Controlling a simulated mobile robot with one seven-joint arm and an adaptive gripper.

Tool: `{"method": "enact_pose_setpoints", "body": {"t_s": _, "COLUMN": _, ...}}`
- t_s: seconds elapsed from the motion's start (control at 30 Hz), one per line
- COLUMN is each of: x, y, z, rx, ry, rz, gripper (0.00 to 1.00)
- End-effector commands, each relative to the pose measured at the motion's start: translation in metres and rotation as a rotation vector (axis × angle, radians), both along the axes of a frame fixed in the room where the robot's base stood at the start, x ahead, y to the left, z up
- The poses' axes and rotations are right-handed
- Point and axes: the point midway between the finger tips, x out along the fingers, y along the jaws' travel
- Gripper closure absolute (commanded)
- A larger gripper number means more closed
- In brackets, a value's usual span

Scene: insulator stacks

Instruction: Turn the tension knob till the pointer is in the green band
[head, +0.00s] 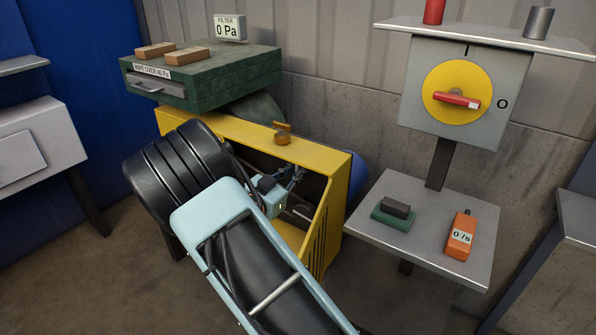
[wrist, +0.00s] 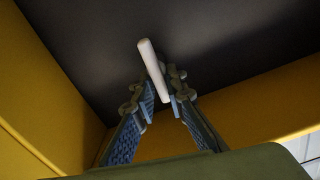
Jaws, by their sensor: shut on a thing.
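My gripper (head: 291,180) reaches into the open side of the yellow housing (head: 330,185). In the wrist view my gripper (wrist: 160,97) has its two blue-padded fingers on either side of a pale, rounded bar (wrist: 151,62) and is shut on it. The bar stands out in front of a dark panel (wrist: 95,45); I cannot tell whether it is the tension knob's handle. An orange-brown knob-like part (head: 282,134) sits on top of the housing, apart from my gripper. I make out no pointer or green band in either view.
My arm fills the front of the head view. A green filter box (head: 225,80) carries two tan blocks, with a "0 Pa" display (head: 228,28) above. At right are a red-handled yellow switch (head: 459,92) and a shelf (head: 375,232) with an orange "0 /s" meter (head: 461,236).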

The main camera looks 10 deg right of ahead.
Motion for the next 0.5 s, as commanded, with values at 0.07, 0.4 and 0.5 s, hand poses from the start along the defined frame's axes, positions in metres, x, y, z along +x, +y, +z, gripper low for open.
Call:
{"method": "enact_pose_setpoints", "body": {"t_s": 0.07, "x": -0.001, "y": 0.0004, "z": -0.0035, "rx": 0.012, "ry": -0.004, "rz": 0.001, "gripper": 1.0}}
{"method": "enact_pose_setpoints", "body": {"t_s": 0.4, "x": -0.0014, "y": 0.0, "z": -0.0038, "rx": 0.035, "ry": -0.026, "rz": 0.001, "gripper": 1.0}}
{"method": "enact_pose_setpoints", "body": {"t_s": 0.5, "x": -0.0016, "y": 0.0, "z": -0.0039, "rx": 0.04, "ry": -0.03, "rz": 0.001, "gripper": 1.0}}
